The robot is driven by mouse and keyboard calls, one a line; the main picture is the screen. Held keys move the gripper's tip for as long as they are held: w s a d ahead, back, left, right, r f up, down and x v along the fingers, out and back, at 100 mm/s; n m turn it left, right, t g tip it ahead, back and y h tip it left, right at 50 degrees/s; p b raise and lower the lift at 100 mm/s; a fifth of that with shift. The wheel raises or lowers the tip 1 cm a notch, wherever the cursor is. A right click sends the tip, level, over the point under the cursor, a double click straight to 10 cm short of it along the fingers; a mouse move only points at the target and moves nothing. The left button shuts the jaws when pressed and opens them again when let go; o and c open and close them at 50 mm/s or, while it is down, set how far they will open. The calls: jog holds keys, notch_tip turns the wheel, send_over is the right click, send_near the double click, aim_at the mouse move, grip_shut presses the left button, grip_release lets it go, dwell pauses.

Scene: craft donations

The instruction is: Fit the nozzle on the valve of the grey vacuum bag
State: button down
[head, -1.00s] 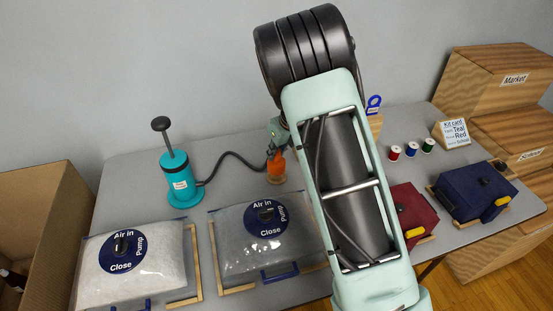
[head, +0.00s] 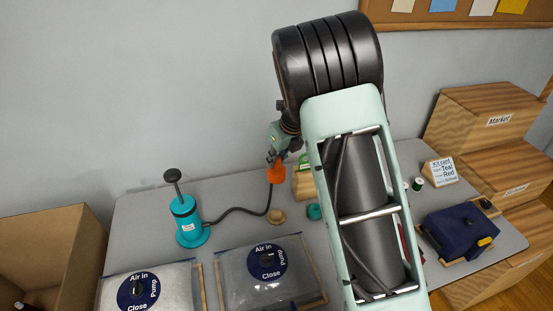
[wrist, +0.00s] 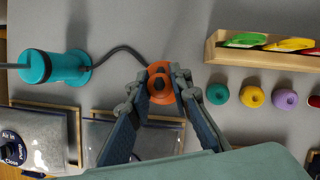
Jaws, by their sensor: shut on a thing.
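My gripper (head: 277,160) is shut on the orange nozzle (head: 276,174) and holds it above the table near the back. In the wrist view the nozzle (wrist: 160,83) sits between my fingertips (wrist: 160,90). A dark hose runs from it to the teal pump (head: 187,222). The grey vacuum bag (head: 236,283) lies in front of the nozzle, with its round blue valve dial (head: 266,262) on top, marked Air in, Pump and Close. The nozzle is apart from the valve. My fingers hide much of this bag in the wrist view.
A paler bag (head: 178,290) with a similar dial lies to the left. A small wooden disc (head: 276,216) stands below the nozzle. Several coloured spools and a wooden rack (wrist: 262,55) are to the right. A navy bag (head: 455,236) lies at far right.

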notch_tip(320, 180, up, 2)
jog(key=shift+r+p, duration=0.25)
jog(key=shift+p, duration=0.45)
jog(key=shift+s+a, duration=0.1)
jog(key=shift+s, duration=0.5)
jog(key=s+a+n+g+y+b, duration=0.25)
jog(key=s+n+b, duration=0.45)
jog(key=s, duration=1.7)
jog(key=shift+m+t+h, duration=0.35)
jog(key=shift+m+h, duration=0.15)
jog(key=shift+h, duration=0.05)
jog(key=shift+f+b, duration=2.55)
jog(key=shift+f, duration=0.3)
jog(key=shift+f, duration=0.15)
jog(key=shift+f+b, duration=0.3)
jog(key=shift+b, duration=0.05)
jog(key=shift+f+b, duration=1.15)
jog(key=shift+f, duration=0.5)
